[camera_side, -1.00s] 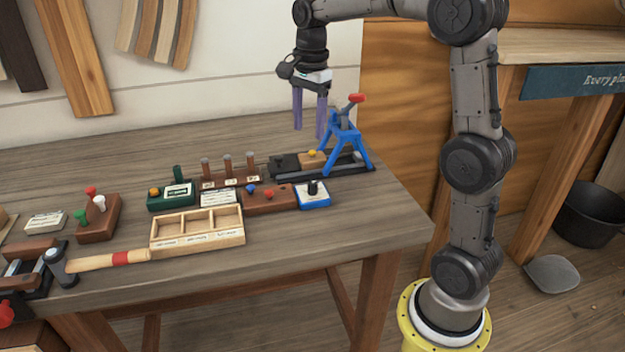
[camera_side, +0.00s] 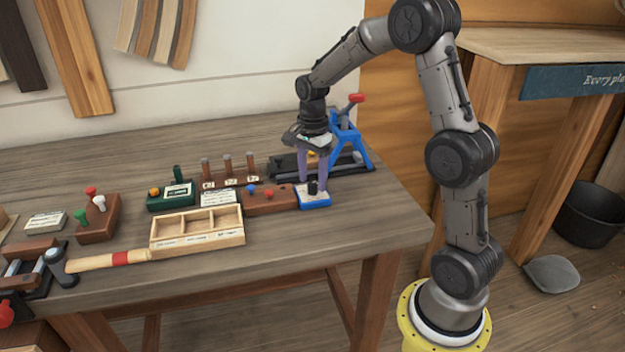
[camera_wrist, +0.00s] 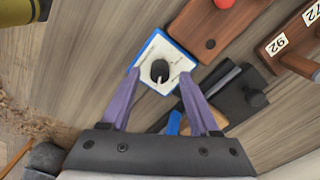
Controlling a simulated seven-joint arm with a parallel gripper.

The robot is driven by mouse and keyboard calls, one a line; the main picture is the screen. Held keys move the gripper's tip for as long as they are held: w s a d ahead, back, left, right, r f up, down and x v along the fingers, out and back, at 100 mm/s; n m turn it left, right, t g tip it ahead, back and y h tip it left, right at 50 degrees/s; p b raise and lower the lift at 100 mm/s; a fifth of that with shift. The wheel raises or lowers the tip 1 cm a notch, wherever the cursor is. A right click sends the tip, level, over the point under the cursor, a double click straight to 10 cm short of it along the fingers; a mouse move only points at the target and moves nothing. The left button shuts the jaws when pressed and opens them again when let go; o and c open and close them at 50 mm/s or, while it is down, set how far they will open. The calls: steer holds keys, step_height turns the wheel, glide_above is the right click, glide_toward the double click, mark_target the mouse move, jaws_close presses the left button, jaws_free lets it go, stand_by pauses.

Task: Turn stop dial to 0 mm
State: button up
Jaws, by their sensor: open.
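The stop dial is a black knob (camera_side: 313,187) on a white plate with a blue base (camera_side: 315,203), at the right front of the bench. In the wrist view the black knob (camera_wrist: 160,71) has a pale pointer mark toward the lower edge, and the plate carries print too small to read. My gripper (camera_side: 313,178) is above the dial, pointing down, with its purple fingers apart. In the wrist view the open fingers (camera_wrist: 160,92) stand on either side of the dial, apart from the knob.
A blue press frame (camera_side: 347,140) with a red-ended lever stands close behind my gripper. A wooden compartment tray (camera_side: 197,242) lies farther left. The bench is clear in front of the dial.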

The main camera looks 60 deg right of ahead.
steer(key=shift+f, duration=0.55)
jaws_close()
